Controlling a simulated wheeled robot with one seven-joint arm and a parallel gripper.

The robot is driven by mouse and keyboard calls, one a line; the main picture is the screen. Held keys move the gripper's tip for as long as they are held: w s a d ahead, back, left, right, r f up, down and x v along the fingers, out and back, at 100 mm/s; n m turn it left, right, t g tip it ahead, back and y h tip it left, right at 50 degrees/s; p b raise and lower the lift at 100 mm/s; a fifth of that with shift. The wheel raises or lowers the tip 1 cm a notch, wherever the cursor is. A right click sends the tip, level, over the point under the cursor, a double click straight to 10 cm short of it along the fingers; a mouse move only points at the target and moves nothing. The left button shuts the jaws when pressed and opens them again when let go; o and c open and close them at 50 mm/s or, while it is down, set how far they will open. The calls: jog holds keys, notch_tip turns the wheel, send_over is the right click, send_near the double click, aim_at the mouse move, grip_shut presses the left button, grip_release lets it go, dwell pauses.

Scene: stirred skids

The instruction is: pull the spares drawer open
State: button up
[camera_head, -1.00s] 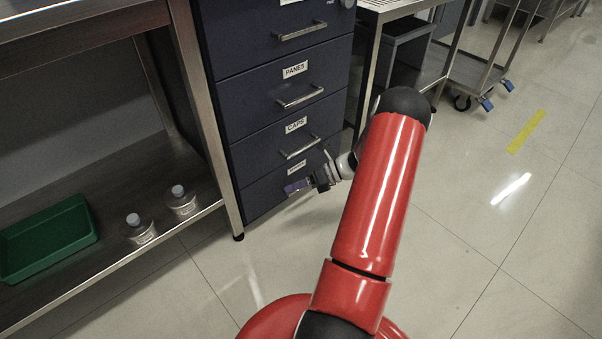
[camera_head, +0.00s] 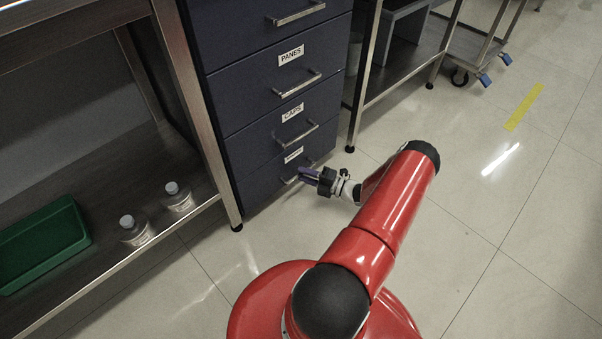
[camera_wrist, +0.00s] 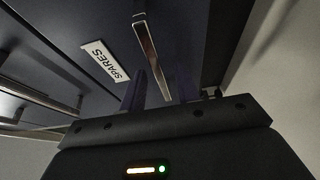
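The spares drawer (camera_head: 266,187) is the bottom drawer of the dark blue cabinet in the head view. Its front looks flush with the drawers above. In the wrist view its white SPARES label (camera_wrist: 105,60) and metal bar handle (camera_wrist: 147,45) show clearly. My gripper (camera_head: 305,174) is just in front of this drawer and partly covers its handle in the head view. In the wrist view my gripper (camera_wrist: 160,88) is open, and the handle's near end appears between its two dark fingers. I cannot tell whether they touch it.
The caps drawer (camera_head: 262,147) and panes drawer (camera_head: 250,98) are above, both shut, with bar handles. A steel bench (camera_head: 222,185) with bottles and a green tray (camera_head: 85,225) stands left. The floor (camera_head: 470,215) to the right is clear.

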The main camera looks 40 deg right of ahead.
jog(key=shift+x, duration=0.95)
grip_shut()
